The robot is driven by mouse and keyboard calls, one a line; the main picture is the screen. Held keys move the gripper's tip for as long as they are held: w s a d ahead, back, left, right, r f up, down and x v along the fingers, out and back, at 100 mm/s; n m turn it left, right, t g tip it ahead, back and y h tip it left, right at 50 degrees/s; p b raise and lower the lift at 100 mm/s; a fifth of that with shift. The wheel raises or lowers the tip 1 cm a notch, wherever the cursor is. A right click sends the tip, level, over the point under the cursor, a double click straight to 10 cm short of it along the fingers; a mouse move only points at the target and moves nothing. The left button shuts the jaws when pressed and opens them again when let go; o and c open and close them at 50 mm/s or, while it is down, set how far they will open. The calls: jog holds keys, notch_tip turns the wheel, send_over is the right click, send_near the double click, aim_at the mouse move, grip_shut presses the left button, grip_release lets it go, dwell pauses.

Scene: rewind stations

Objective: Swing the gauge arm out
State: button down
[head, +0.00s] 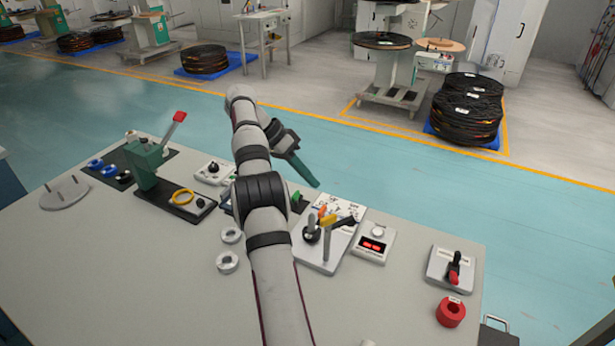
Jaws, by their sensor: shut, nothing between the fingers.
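On the workbench a pale plate (322,257) carries a printed card, a dark knob with a grey stem (311,230), and a grey post with a yellow piece on top (327,222). A short black bar (345,221) reaches right from the yellow piece; this looks like the gauge arm, but I cannot be sure. My gripper (314,184) is shut and empty. Its teal-green fingers point down and right, above and behind the plate, apart from the yellow piece in the picture. My forearm hides the plate's left surroundings.
Right of the plate stand a red-display box (373,246), a switch box with a red-tipped lever (453,268) and a red ring (451,312).

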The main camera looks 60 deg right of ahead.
aim_at(344, 219)
jog(key=w+a+f+n+g+h, duration=0.3)
jog(key=w+f+n+g+h, duration=0.2)
jog(key=f+n+g+h, duration=0.5)
jog(key=s+d+n+t, duration=0.1)
jog(key=s, duration=0.2)
jog(key=s+d+n+t, duration=0.1)
jog(key=s, duration=0.3)
jog(key=s+d+f+t+y, duration=0.1)
jog(key=s+d, duration=0.1)
jog(key=s, duration=0.1)
jog(key=shift+s+d+n, duration=0.1)
jog(key=shift+s+n, duration=0.2)
jog(key=shift+n, duration=0.1)
jog(key=shift+s+a+m+g+y, duration=0.25)
jog(key=shift+s+m+g+y, duration=0.15)
jog(key=shift+s+m+y, duration=0.15)
jog(key=shift+f, duration=0.1)
